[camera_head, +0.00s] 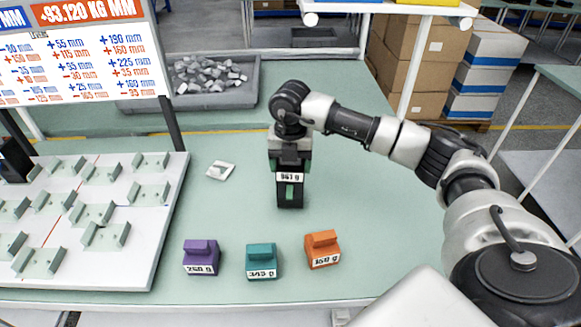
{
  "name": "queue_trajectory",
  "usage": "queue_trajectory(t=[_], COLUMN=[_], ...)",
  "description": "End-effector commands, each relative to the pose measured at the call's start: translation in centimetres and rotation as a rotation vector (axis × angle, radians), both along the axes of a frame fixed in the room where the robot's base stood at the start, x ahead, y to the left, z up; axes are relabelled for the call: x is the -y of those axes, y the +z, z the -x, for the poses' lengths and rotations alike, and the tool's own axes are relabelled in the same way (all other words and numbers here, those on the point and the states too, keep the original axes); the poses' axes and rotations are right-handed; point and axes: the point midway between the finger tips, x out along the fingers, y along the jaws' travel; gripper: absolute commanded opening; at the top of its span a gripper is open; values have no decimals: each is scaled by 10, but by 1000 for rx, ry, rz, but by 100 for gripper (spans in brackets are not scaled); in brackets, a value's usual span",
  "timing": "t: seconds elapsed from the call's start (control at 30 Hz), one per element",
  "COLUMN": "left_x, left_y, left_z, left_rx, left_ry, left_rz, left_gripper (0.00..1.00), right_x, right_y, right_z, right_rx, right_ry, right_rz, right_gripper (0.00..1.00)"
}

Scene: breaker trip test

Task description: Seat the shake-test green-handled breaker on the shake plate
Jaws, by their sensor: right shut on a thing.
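My right gripper (289,150) points down over the middle of the green table, shut on a dark breaker with a green handle (290,192). The breaker hangs upright under the jaws, and a white label shows at its top. I cannot tell whether its bottom touches the table. A white plate (140,232) with rows of grey-green holders lies at the left, apart from the gripper; it appears to be the shake plate. Its left part is cut off by the frame. My left gripper is not in view.
Purple (201,256), teal (262,261) and orange (322,249) labelled blocks stand along the front. A small white piece (221,170) lies between plate and breaker. A grey bin (213,98) of pale pieces and a sign board (82,62) stand behind.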

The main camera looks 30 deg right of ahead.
Motion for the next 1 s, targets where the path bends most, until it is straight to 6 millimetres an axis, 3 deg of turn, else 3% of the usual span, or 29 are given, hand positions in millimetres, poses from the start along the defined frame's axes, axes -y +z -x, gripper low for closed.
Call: queue_trajectory(t=[0.17,0.63,0.67,0.8,1.0], left_x=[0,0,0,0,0], left_y=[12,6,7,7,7], left_z=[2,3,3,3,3], left_rx=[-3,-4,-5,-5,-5], left_ry=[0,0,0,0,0], left_rz=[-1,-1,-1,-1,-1], left_gripper=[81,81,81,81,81], right_x=[0,0,0,0,0], right_y=[-15,-24,-26,-25,-25], right_z=[0,-1,0,0,0], right_rx=[3,5,1,1,1], right_ry=[0,0,0,0,0], right_rz=[-2,-1,0,-1,-1], right_gripper=[0,0,73,94,96])
